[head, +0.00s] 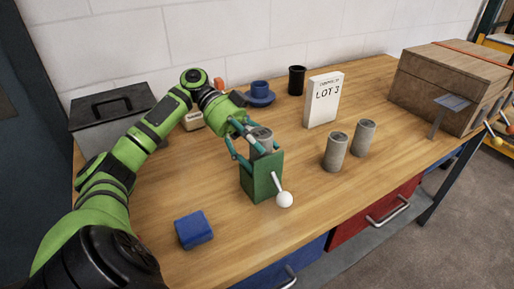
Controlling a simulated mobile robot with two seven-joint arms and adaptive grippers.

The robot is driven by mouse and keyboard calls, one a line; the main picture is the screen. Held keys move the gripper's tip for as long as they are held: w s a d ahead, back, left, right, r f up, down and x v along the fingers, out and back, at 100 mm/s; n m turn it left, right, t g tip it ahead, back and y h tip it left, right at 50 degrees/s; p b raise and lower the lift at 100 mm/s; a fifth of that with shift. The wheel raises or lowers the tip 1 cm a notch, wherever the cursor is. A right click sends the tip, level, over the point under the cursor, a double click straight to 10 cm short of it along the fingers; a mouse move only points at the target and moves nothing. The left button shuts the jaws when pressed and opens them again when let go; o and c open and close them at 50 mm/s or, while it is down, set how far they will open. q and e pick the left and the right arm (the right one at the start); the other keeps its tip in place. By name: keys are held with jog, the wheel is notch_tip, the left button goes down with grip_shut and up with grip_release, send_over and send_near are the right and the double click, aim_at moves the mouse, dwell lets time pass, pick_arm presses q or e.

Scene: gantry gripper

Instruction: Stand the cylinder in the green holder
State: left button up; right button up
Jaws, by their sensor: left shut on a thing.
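A grey cylinder (262,135) stands upright at the top of the green holder (262,178), its lower part hidden by the holder and my fingers. I cannot tell whether it rests on the holder's floor. My left gripper (256,150) is shut on this cylinder, with teal fingers at its sides close to the holder's rim. A lever with a white ball knob (284,199) sticks out at the holder's front right. Two similar grey cylinders, one nearer (335,151) and one farther (364,138), stand upright to the right. My right gripper is not in view.
A blue block (194,230) lies at the front left of the wooden table (300,225). Behind are a grey lidded box (112,112), a blue cup on a saucer (260,92), a black cup (296,80) and a LOT 3 sign (323,100). A wooden crate (450,85) stands right.

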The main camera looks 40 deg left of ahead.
pick_arm(q)
jog(key=shift+f+b, duration=0.3)
jog(key=shift+f, duration=0.2)
jog(key=o, duration=1.6)
jog(key=shift+r, duration=0.15)
jog(key=shift+r+p+v, duration=0.2)
jog(key=shift+v, duration=1.8)
jog(key=shift+r+p+v, duration=0.2)
jog(key=shift+v, duration=1.75)
jog(key=shift+d, duration=0.15)
